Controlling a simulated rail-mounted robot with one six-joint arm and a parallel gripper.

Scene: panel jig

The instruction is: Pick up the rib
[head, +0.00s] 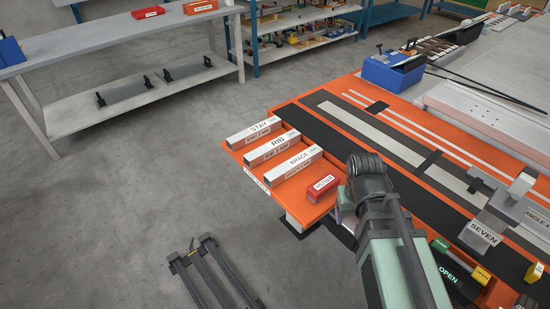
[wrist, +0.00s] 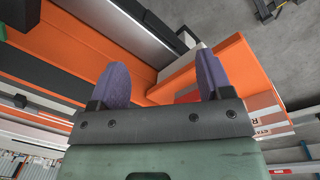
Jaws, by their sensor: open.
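The rib (head: 273,147) is a long pale bar labelled RIB. It lies on the orange jig panel's left end in the head view, between the bar labelled STAY (head: 253,130) and the bar labelled BRACE (head: 293,167). In the head view my arm is to the right of the bars, beside the small red block (head: 323,189), apart from the rib. The fingertips are mostly hidden there by my wrist.
The orange jig panel (head: 305,211) carries dark and grey strips. A plate labelled SEVEN (head: 484,234) and an OPEN block (head: 447,277) lie on the right.

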